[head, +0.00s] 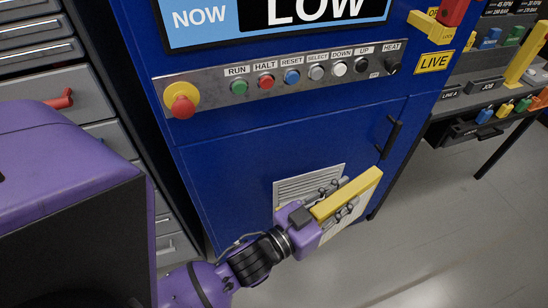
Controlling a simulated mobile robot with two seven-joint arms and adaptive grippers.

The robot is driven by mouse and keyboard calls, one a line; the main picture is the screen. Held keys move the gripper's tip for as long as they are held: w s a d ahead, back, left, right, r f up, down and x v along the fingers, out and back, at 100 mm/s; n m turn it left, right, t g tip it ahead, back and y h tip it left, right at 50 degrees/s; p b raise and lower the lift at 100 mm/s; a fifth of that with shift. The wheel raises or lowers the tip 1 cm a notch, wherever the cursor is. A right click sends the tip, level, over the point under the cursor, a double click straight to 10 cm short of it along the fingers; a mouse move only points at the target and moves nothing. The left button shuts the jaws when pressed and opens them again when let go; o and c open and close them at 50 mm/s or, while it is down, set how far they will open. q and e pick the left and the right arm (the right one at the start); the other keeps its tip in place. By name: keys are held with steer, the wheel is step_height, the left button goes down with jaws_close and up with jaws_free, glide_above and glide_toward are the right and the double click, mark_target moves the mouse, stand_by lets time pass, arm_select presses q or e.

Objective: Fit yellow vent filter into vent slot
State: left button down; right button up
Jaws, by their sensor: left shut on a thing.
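My left gripper (340,200) is shut on the yellow vent filter (362,185), with its fingers on either side of the filter's yellow edge. A pale face of the filter shows below the fingers. The filter is held tilted, its far end pointing up and to the right. A silver louvered vent panel (300,187) is on the lower front of the blue cabinet. The gripper and filter cover the panel's lower right part, so I cannot tell whether they touch it. My right gripper is not in view.
The blue cabinet (230,185) has a row of buttons and a red-and-yellow stop knob (181,100) above the vent. A black handle (389,137) sticks out at right. Grey drawers (45,75) stand at left, a workbench (480,100) at right. The floor (450,230) at right is clear.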

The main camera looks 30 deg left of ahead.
arm_select(q)
steer(key=shift+w+d+f+m+g+h+p, duration=0.15)
steer(key=shift+w+f+m+g+h, duration=0.1)
steer(key=shift+w+f+m+h, duration=0.2)
steer(key=shift+w+d+f+m+g+h+p, duration=0.15)
steer(key=shift+w+f+m+g+h, duration=0.15)
steer(key=shift+w+h, duration=0.25)
steer(key=w+a+f+m+g+h+p, duration=0.2)
steer(key=w+a+f+h, duration=0.1)
steer(key=w+a, duration=0.65)
steer(key=shift+t, duration=0.25)
steer(key=f+b, duration=0.1)
steer(key=f, duration=0.1)
steer(key=f+b, duration=0.2)
steer(key=f, duration=0.1)
steer(key=shift+s+a+f, duration=0.2)
steer(key=shift+s+f, duration=0.1)
steer(key=shift+s, duration=0.1)
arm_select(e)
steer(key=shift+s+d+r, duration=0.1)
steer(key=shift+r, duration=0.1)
arm_select(q)
steer(key=shift+r, duration=0.1)
